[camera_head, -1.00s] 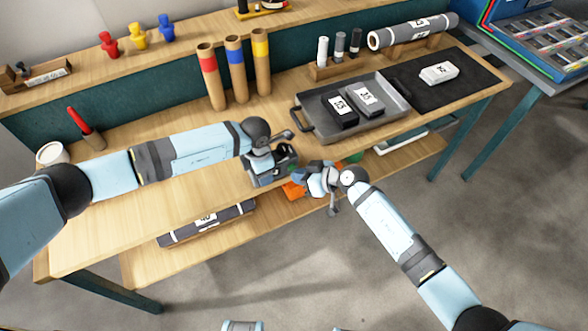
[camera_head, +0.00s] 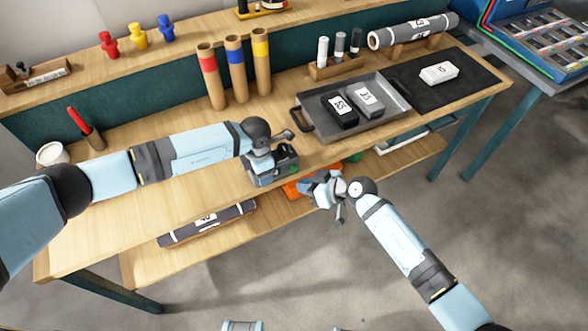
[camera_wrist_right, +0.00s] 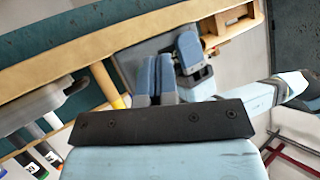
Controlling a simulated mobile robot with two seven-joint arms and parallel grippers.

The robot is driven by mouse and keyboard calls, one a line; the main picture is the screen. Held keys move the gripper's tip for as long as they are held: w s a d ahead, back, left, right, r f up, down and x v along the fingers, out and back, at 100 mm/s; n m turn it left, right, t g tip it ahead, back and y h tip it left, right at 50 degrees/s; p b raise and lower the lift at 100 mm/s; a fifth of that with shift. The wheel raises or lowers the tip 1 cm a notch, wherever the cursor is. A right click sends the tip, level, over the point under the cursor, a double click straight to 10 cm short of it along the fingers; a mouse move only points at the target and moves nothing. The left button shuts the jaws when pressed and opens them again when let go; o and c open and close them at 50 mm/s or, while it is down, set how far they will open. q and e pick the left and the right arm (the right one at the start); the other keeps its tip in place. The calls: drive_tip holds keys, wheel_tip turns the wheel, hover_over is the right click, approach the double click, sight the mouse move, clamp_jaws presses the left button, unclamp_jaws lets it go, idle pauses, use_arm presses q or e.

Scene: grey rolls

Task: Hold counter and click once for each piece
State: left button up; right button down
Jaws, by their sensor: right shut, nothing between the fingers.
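The counter, a small dark box with a green spot (camera_head: 286,174), is at the end of my left arm, above the bench's front edge. My left gripper (camera_head: 264,160) is around it, with its fingers largely hidden. My right gripper (camera_head: 318,188) is shut and empty, right of and below the counter, apart from it. In the right wrist view its two blue-grey fingers (camera_wrist_right: 155,78) are together. A black piece (camera_head: 341,109) and a grey piece (camera_head: 366,99) lie in the grey tray (camera_head: 308,119). A white piece (camera_head: 438,73) lies on the black mat (camera_head: 465,88).
A grey roll (camera_head: 412,32) lies at the back right. An orange thing (camera_head: 296,188) and another roll (camera_head: 207,222) are on the lower shelf (camera_head: 135,266). The floor in front is clear.

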sight(293, 168)
drive_tip(key=shift+s+d, duration=0.45)
drive_tip(key=shift+s, duration=0.3)
drive_tip(key=shift+s+d, duration=0.45)
drive_tip(key=shift+s, duration=0.3)
idle(1.4)
drive_tip(key=s+d, duration=0.2)
drive_tip(key=s, duration=0.1)
drive_tip(key=shift+s, duration=0.1)
idle(0.4)
drive_tip(key=w+a, duration=0.4)
drive_tip(key=w, duration=0.3)
drive_tip(key=shift+w+a, duration=0.3)
drive_tip(key=shift+a, duration=0.05)
drive_tip(key=shift+w, duration=0.1)
idle(1.8)
drive_tip(key=shift+w+a, duration=0.2)
drive_tip(key=shift+w, duration=0.05)
